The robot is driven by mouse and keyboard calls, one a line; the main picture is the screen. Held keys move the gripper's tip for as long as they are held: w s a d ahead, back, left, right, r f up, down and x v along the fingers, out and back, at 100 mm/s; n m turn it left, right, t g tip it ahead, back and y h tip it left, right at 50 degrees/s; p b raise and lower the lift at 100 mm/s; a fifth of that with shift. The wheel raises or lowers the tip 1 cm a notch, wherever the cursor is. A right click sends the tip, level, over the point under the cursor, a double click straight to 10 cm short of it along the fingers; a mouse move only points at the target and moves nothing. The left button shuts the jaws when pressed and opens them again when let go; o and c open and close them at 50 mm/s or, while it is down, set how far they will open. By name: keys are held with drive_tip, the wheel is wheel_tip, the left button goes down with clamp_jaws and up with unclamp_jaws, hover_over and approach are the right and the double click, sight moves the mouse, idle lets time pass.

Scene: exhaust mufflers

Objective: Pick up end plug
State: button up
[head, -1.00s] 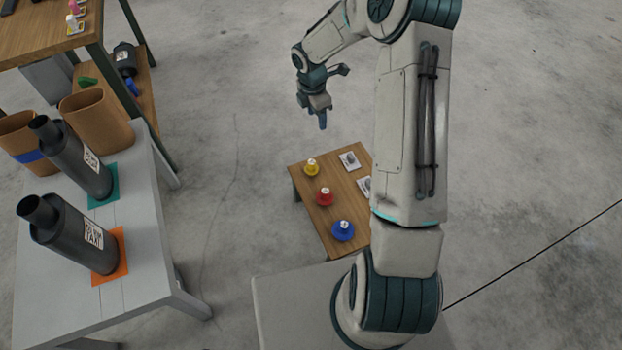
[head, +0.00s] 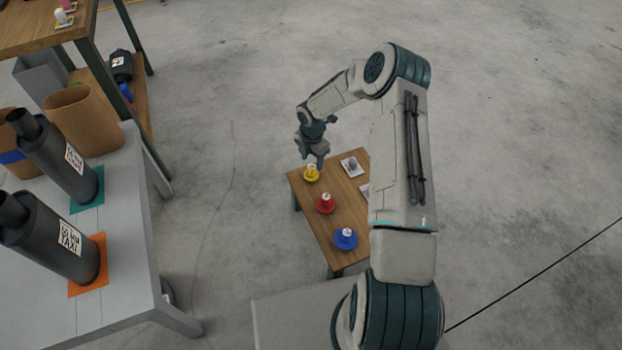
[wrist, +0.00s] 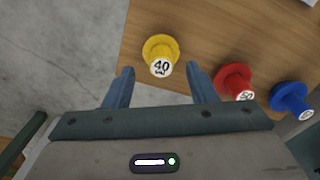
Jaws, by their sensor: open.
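Three flanged end plugs stand in a row on a small wooden table (head: 340,223). The yellow plug (head: 311,174) is farthest, the red plug (head: 325,204) is in the middle, and the blue plug (head: 346,239) is nearest. In the wrist view the yellow plug (wrist: 161,54) has a white top marked 40 and sits ahead of and between my fingertips. The red plug (wrist: 235,81) and blue plug (wrist: 291,98) are to the right of the fingers. My gripper (wrist: 160,80) is open and empty. In the head view my gripper (head: 316,160) is just above the yellow plug.
Picture cards (head: 351,166) lie on the small table's right side. A grey table (head: 118,268) at left holds two dark mufflers (head: 52,237) on orange and teal mats, and brown bins (head: 85,120). A wooden shelf (head: 40,33) stands behind. Bare floor lies between the tables.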

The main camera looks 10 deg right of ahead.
sight(312, 166)
drive_tip(key=shift+s+a+f+b, duration=0.1)
drive_tip(key=shift+f+b, duration=0.6)
drive_tip(key=shift+f, duration=0.7)
drive_tip(key=shift+s+f+b, duration=0.1)
drive_tip(key=shift+f+b, duration=0.6)
drive_tip(key=shift+f, duration=0.65)
drive_tip(key=shift+r, duration=0.1)
drive_tip(key=c, duration=1.1)
